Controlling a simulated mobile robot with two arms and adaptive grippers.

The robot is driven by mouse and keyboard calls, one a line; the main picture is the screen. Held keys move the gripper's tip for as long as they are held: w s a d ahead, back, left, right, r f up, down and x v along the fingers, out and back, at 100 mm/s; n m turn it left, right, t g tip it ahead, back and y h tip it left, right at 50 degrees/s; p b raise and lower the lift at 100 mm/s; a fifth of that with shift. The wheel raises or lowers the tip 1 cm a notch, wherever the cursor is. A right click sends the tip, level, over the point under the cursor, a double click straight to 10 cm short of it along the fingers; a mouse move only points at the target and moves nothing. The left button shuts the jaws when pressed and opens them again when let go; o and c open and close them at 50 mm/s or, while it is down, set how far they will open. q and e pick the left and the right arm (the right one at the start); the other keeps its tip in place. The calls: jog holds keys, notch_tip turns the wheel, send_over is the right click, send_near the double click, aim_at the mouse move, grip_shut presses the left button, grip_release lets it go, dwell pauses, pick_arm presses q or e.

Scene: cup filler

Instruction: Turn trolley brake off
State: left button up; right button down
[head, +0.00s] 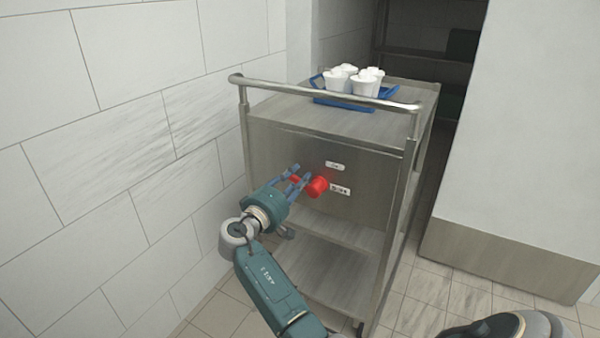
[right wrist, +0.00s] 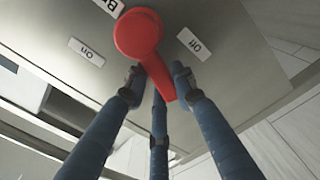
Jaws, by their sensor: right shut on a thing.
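The trolley (head: 325,165) is a steel cart with a red brake lever (head: 317,187) on its front panel. In the right wrist view the lever (right wrist: 138,33) has a round hub and a handle that points down the picture. An "On" label (right wrist: 86,52) lies left of the hub and an "Off" label (right wrist: 194,43) right of it. My right gripper (head: 303,182) is at the lever; in the right wrist view its fingers (right wrist: 158,85) are shut around the handle. How firmly each finger touches is unclear. My left gripper is not in view.
A blue tray (head: 330,101) with several white cups (head: 365,83) stands on the trolley top, behind a rail handle (head: 330,94). A tiled wall (head: 110,150) is close on the left. A white partition (head: 530,140) stands right. Some tiled floor (head: 430,290) is free between trolley and partition.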

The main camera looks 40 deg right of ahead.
jog(key=shift+w+f+n+p, duration=0.15)
jog(key=shift+f+n+p, duration=0.05)
jog(key=shift+n, duration=0.4)
jog(key=shift+w+f+n+p, duration=0.1)
jog(key=shift+f+n+p, duration=0.1)
jog(key=shift+n, duration=0.4)
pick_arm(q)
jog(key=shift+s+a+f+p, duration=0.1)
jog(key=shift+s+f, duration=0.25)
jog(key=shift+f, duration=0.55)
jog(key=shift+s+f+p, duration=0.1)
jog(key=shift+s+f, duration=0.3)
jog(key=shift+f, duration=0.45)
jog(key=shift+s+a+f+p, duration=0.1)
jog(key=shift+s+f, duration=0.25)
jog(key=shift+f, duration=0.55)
pick_arm(e)
jog(key=shift+a+f+n, duration=0.1)
jog(key=shift+f+n, duration=0.4)
jog(key=shift+n, duration=0.4)
jog(key=c, duration=1.4)
grip_release()
jog(key=shift+w+f, duration=0.1)
jog(key=shift+a, duration=0.1)
jog(key=v, duration=1.2)
jog(key=shift+f, duration=0.1)
